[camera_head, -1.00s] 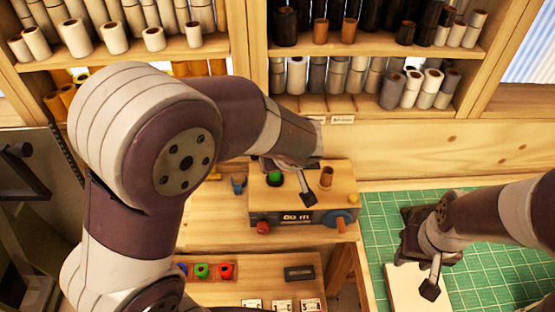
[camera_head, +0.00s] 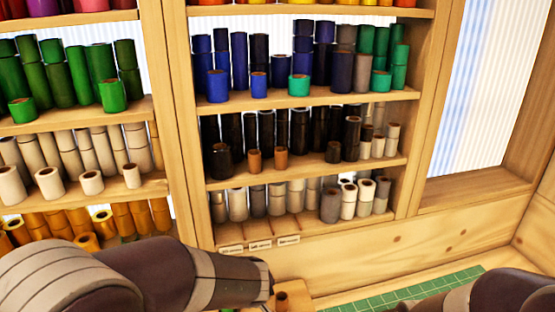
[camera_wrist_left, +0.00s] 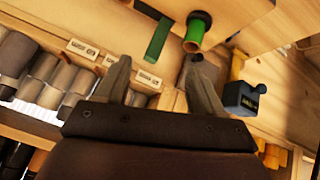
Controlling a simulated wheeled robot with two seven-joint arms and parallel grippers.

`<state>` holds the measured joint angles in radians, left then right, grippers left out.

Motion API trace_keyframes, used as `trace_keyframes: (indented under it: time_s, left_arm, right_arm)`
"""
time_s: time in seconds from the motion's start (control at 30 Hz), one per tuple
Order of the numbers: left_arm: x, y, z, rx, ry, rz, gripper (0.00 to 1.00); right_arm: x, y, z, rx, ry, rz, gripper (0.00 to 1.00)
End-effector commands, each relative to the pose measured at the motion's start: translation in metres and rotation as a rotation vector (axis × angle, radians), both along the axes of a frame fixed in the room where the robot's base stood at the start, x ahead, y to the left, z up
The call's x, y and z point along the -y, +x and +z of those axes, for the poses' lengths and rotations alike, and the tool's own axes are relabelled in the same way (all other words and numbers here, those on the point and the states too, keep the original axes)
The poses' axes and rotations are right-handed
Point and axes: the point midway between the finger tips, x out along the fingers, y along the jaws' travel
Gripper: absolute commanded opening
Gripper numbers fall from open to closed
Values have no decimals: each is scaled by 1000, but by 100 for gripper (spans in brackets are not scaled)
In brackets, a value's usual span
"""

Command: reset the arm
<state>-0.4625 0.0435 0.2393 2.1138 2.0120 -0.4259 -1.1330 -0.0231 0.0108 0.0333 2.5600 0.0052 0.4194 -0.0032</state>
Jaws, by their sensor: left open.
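My left arm (camera_head: 170,280) reaches in from the lower left in the head view, and its gripper is below the picture edge there. In the left wrist view my left gripper (camera_wrist_left: 157,70) has its two fingers spread apart, with nothing held between them. My right arm (camera_head: 450,296) shows only at the lower right corner of the head view, and its gripper is out of the picture.
A shelf (camera_head: 310,97) with several coloured rolls stands ahead. A brown roll (camera_head: 293,296) shows at the bottom edge beside my left arm. A green mat (camera_head: 400,297) lies at lower right. In the wrist view a green roll (camera_wrist_left: 194,36) and a small dark box (camera_wrist_left: 240,98) sit beyond the fingers.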

Motion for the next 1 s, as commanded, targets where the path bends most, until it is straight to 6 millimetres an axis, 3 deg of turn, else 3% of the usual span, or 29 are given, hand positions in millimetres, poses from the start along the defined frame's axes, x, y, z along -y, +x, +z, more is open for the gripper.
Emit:
trace_keyframes:
  time_s: [0.07, 0.13, 0.23, 0.33, 0.4, 0.5, 0.63, 1.0]
  left_arm:
    - [21, 3, -3, 56, -74, -124, 68]
    - [34, -8, -20, 41, -133, -256, 68]
    - [31, -47, -61, -106, -156, -424, 68]
    - [-3, -97, -105, -320, -93, -529, 68]
    - [-36, -127, -129, -450, -14, -569, 68]
    - [-77, -151, -152, -557, 93, -618, 68]
    - [-100, -152, -163, -555, 98, -561, 68]
    - [-101, -151, -159, -552, 96, -556, 68]
  right_arm:
    - [0, 0, -4, 0, 0, 0, 43]
    - [0, 0, -15, 0, 0, 0, 43]
    - [0, 0, -34, 0, 0, 0, 43]
    - [0, 0, -53, 0, 0, 0, 43]
    - [0, 0, -67, 0, 0, 0, 43]
    - [0, 0, -83, 0, 0, 0, 43]
    - [0, 0, -97, 0, 0, 0, 43]
    - [0, 0, -92, 0, 0, 0, 43]
